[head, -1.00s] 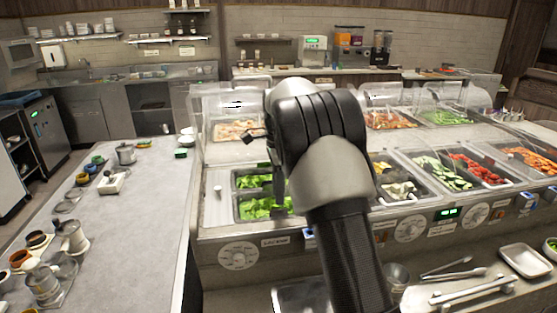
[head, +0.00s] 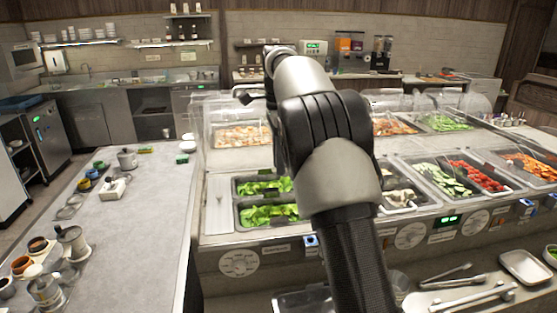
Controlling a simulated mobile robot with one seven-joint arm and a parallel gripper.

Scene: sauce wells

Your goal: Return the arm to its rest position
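My arm rises from the bottom centre in the head view, bent upward over the food counter (head: 225,240). Its upper links and wrist stand in front of the counter's middle. Only a small dark part of my gripper (head: 250,97) shows at the left of the wrist, above the clear guard. The fingertips cannot be made out, so I cannot tell whether it is open or holds anything.
The counter holds pans of lettuce (head: 268,214), cucumber (head: 440,178) and red pieces (head: 478,176) under clear guards. A grey table (head: 140,230) on the left carries pots, cups and jars. Tongs (head: 455,281) and a white tray (head: 524,266) lie at the lower right.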

